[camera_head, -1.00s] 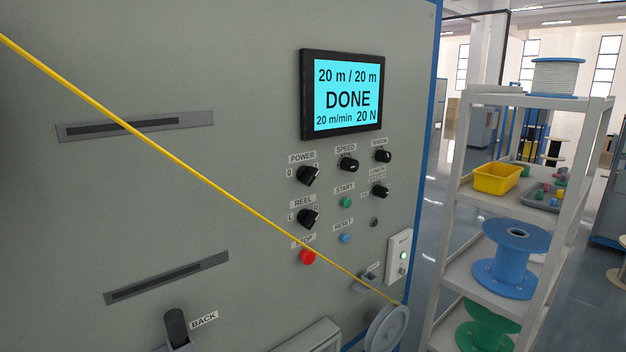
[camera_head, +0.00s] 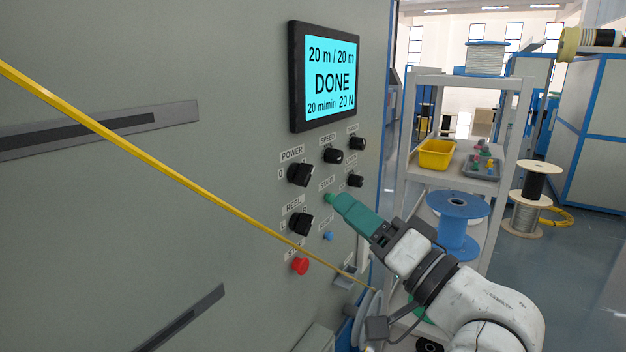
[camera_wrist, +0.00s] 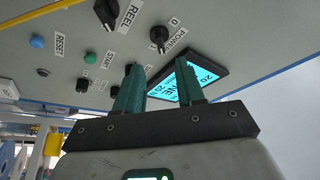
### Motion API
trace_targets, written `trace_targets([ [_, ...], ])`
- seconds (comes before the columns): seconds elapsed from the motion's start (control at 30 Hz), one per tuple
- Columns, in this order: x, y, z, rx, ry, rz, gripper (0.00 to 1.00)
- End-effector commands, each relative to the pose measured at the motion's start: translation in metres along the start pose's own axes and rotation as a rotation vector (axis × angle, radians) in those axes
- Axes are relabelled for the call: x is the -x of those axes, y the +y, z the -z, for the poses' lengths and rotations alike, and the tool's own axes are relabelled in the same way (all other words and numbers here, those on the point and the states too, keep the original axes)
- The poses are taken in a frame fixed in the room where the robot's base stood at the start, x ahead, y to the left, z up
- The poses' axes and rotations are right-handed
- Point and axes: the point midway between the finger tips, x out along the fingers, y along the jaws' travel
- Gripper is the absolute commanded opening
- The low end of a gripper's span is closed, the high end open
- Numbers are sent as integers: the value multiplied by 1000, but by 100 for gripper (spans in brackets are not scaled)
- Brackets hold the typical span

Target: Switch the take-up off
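The take-up panel (camera_head: 240,110) fills the left of the head view. Its black POWER knob (camera_head: 299,174) has a "0" mark at its left; its exact setting is hard to read. The knob also shows in the wrist view (camera_wrist: 158,37), beyond my fingers. The screen (camera_head: 329,78) reads "DONE", 20 m / 20 m. My gripper (camera_head: 338,203) has green fingers pointing at the panel, right of and below the POWER knob, by the START label. In the wrist view the fingertips (camera_wrist: 156,68) are apart with nothing between them. Contact with the panel cannot be told.
The REEL knob (camera_head: 301,224), red stop button (camera_head: 299,266) and blue RESET button (camera_head: 328,236) are close by. A taut yellow cable (camera_head: 190,170) crosses in front of the panel to a grey wheel (camera_head: 366,318). A shelf rack (camera_head: 485,185) stands at the right.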

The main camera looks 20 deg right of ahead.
Motion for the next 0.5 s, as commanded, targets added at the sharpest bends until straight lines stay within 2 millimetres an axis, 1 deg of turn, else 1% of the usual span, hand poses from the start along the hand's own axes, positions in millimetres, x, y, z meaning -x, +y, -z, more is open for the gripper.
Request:
trace_targets([
  [0.03,-11,-3,1,0,-4,1,38],
  [0.3,-59,-2,1,0,-4,-1,38],
  [0.4,-73,-1,0,1,-4,-2,38],
  [0.5,-82,0,0,2,-3,-2,38],
])
